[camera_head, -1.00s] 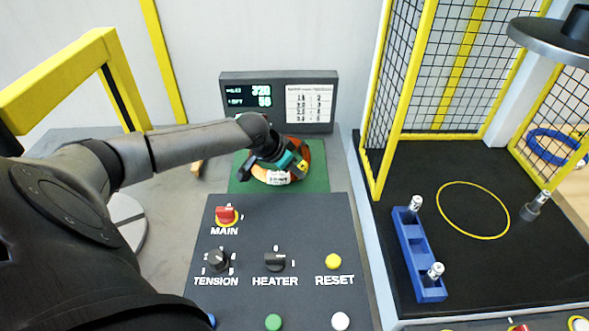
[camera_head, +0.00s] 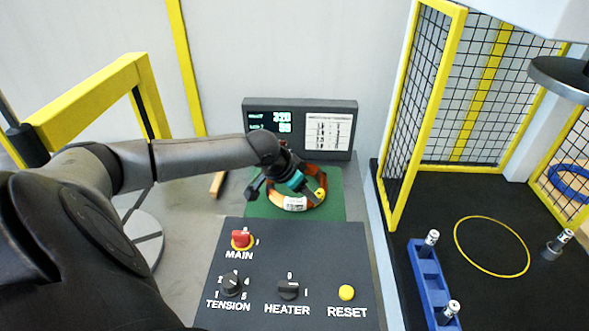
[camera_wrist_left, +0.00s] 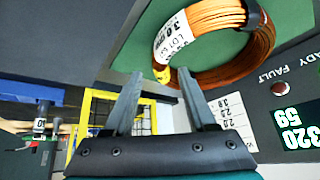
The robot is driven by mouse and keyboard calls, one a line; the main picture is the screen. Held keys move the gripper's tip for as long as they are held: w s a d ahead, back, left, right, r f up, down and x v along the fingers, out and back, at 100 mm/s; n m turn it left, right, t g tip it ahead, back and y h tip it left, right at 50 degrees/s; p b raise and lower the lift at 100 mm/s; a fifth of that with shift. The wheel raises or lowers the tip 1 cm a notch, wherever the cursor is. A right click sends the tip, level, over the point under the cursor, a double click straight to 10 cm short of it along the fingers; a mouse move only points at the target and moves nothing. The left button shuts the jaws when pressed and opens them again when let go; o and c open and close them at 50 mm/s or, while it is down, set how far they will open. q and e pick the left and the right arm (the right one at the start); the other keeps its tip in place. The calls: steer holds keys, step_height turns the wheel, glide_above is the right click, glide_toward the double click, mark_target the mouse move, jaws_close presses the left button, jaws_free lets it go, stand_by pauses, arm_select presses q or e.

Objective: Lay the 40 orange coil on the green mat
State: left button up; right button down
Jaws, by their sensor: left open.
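The orange coil (camera_head: 275,198) lies flat on the green mat (camera_head: 335,208) behind the control panel, its white label facing front. In the left wrist view the coil (camera_wrist_left: 262,45) shows its label, whose number I cannot read surely. My left gripper (camera_head: 317,192) reaches over the coil from the left. In the left wrist view its two fingers (camera_wrist_left: 160,75) stand apart with nothing gripped between them, their tips close to the coil's edge. The gripper hides part of the coil in the head view. My right gripper is not in view.
The control panel (camera_head: 262,258) with knobs is in front of the mat. A display (camera_head: 330,106) stands behind it. On the right are a yellow-framed mesh cage (camera_head: 430,100) and a blue holder (camera_head: 428,285). A yellow frame (camera_head: 90,98) stands at left.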

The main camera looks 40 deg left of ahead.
arm_select(q)
steer(key=p+v, duration=0.1)
steer(key=v, duration=0.7)
steer(key=shift+p, duration=0.4)
